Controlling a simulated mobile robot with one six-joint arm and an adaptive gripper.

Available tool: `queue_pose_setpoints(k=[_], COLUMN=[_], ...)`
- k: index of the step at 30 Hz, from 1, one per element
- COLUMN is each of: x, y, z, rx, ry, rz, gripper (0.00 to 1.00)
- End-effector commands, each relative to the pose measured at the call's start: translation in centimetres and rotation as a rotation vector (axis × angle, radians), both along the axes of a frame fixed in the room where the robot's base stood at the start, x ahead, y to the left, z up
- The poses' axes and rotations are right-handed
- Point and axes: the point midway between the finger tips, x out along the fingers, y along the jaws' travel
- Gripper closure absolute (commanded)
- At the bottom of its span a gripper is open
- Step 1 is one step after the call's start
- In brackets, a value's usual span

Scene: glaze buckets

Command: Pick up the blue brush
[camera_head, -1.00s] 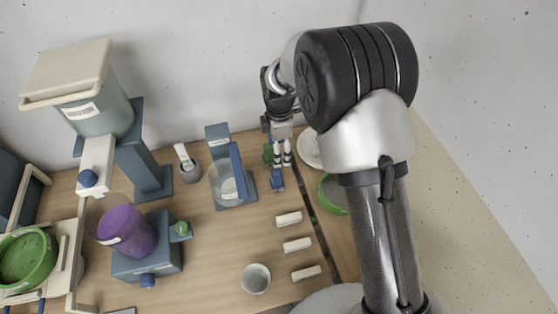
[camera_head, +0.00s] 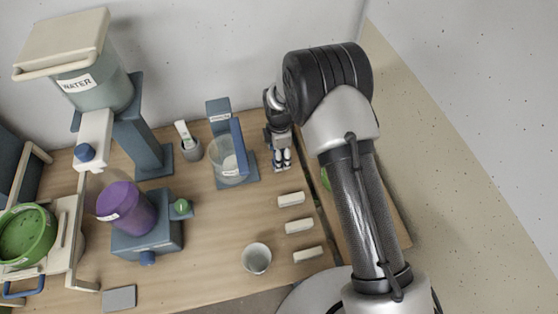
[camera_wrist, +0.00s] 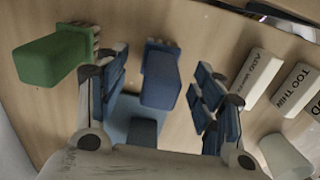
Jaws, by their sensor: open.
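The blue brush (camera_wrist: 160,78) shows in the wrist view as a blue block with pale bristles at its top end. My gripper (camera_wrist: 158,72) is open, with one finger on each side of the blue brush; I cannot tell whether either finger touches it. A green brush (camera_wrist: 50,60) lies to the left, outside the left finger. In the head view my gripper (camera_head: 282,160) is low near the back of the table, and I cannot make out the brushes there behind it.
White label blocks (camera_head: 299,226) lie on the table (camera_head: 215,255) to the front. A clear beaker (camera_head: 228,168) on a blue stand (camera_head: 219,110) is left of my gripper. A small cup (camera_head: 257,258) stands at the front. A purple bucket (camera_head: 125,208) is farther left.

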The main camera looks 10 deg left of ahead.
Motion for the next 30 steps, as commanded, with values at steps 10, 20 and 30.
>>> queue_pose_setpoints(k=[10, 20, 30], x=[-0.1, -0.1, -0.1], y=[0.1, 0.1, 0.1], z=[-4.7, -4.7, -4.7], rx=[-0.001, -0.001, -0.001], ry=[0.0, 0.0, 0.0], rz=[-0.001, -0.001, -0.001], gripper=[0.38, 0.46, 0.68])
